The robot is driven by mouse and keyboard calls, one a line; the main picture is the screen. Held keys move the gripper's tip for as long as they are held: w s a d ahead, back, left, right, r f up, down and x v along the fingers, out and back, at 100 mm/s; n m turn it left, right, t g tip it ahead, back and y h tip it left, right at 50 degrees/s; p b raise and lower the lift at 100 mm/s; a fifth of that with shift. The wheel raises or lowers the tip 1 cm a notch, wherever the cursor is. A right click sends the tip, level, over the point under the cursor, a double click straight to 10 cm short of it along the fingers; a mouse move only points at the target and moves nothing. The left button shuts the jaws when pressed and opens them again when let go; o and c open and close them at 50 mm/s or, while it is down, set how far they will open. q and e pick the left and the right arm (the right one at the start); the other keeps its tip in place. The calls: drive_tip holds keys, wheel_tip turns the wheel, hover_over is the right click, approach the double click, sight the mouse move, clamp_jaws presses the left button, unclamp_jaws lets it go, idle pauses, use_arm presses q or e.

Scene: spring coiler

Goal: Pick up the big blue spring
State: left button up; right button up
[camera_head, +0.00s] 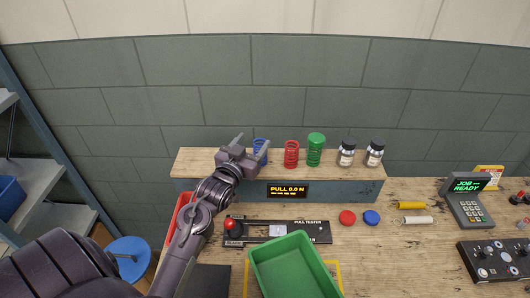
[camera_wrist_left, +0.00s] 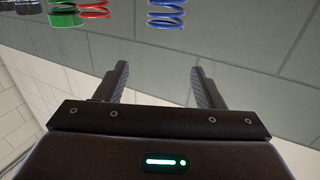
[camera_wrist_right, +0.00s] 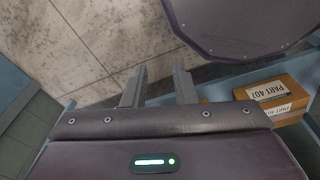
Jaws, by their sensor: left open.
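The big blue spring (camera_head: 261,146) stands on the wooden shelf top at its left part, partly hidden behind my left gripper (camera_head: 250,147). In the left wrist view the blue spring (camera_wrist_left: 166,18) shows at the top edge, beyond the fingertips and cut off by the frame. My left gripper (camera_wrist_left: 160,76) is open with nothing between its fingers. My right gripper (camera_wrist_right: 159,76) shows only in its wrist view, away from the springs. Its fingers are apart and empty.
A red spring (camera_head: 291,154), a green spring (camera_head: 315,150) and two bottles (camera_head: 346,152) stand right of the blue spring on the shelf (camera_head: 215,163). Below are a pull tester (camera_head: 285,238) and a green tray (camera_head: 295,267). A cardboard box (camera_wrist_right: 270,98) shows near my right gripper.

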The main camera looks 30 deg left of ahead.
sight(262, 141)
use_arm(q)
wheel_tip(262, 141, down, 4)
drive_tip(key=b, duration=0.3)
drive_tip(key=shift+w+f+b, duration=0.1)
drive_tip(key=shift+f+b, duration=0.75)
drive_tip(key=shift+b, duration=0.1)
drive_tip(key=shift+w, duration=0.2)
drive_tip(key=shift+w+a+r, duration=0.15)
drive_tip(key=shift+w, duration=0.2)
drive_tip(key=w+p, duration=0.1)
drive_tip(key=w, duration=0.1)
drive_tip(key=w+p, duration=0.1)
drive_tip(key=w, duration=0.1)
drive_tip(key=w+a+p, duration=0.1)
drive_tip(key=w, duration=0.1)
drive_tip(key=shift+r+p, duration=0.3)
drive_tip(key=shift+r, duration=0.05)
drive_tip(key=shift+w+a+f, duration=0.1)
drive_tip(key=shift+w+f, duration=0.05)
drive_tip(key=shift+w, duration=0.2)
use_arm(e)
drive_tip(key=shift+s+d+f, duration=0.1)
drive_tip(key=shift+s+f, duration=0.15)
drive_tip(key=shift+f, duration=0.35)
drive_tip(key=shift+s+f, duration=0.25)
drive_tip(key=shift+f, duration=0.35)
use_arm(q)
drive_tip(key=c, duration=1.1)
use_arm(e)
drive_tip(key=shift+s, duration=0.1)
